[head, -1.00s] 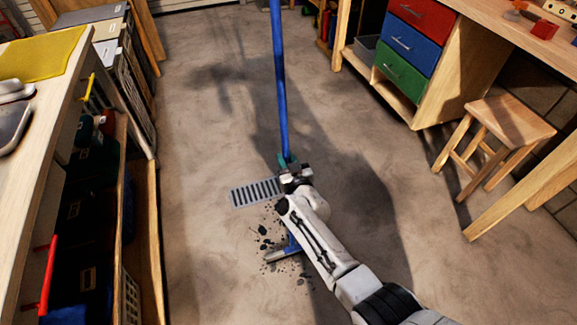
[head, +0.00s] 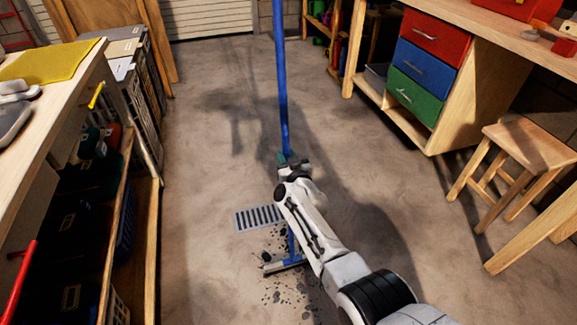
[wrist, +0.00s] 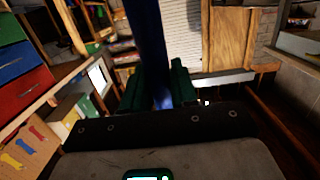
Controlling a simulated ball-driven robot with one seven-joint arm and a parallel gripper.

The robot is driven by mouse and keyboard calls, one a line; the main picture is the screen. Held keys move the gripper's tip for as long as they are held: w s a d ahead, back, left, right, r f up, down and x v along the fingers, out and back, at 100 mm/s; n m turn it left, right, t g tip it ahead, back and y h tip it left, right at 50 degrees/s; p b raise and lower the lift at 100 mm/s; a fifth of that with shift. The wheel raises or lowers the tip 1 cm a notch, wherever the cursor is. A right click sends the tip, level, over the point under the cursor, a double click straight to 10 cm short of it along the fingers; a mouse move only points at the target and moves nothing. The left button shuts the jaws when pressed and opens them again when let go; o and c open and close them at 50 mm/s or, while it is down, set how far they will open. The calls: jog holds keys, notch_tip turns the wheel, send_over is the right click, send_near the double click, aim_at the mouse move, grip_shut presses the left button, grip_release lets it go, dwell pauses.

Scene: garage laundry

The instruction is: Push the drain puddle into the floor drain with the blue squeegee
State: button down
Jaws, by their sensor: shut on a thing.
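My gripper (head: 292,163) is shut on the upright blue handle of the squeegee (head: 281,90). The handle also shows between the green fingers in the wrist view (wrist: 152,55). The squeegee's head (head: 284,265) is on the floor just on the near side of the floor drain (head: 258,218), partly hidden by my arm. The drain is a grey slotted grate set in the concrete. The puddle (head: 283,291) shows as dark spots and blobs around the squeegee head, mostly on its near side, with some between it and the drain. My arm hides part of it.
A workbench with open shelves (head: 130,215) runs along the left. A wooden stool (head: 513,160) and a bench with red, blue and green drawers (head: 425,68) stand at the right. The floor (head: 205,130) beyond the drain is clear.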

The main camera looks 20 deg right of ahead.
jog(key=w+b, duration=0.2)
jog(key=b, duration=0.1)
jog(key=shift+w+f, duration=0.2)
jog(key=shift+w, duration=0.2)
jog(key=w+b, duration=0.6)
jog(key=b, duration=0.4)
jog(key=shift+r, duration=0.3)
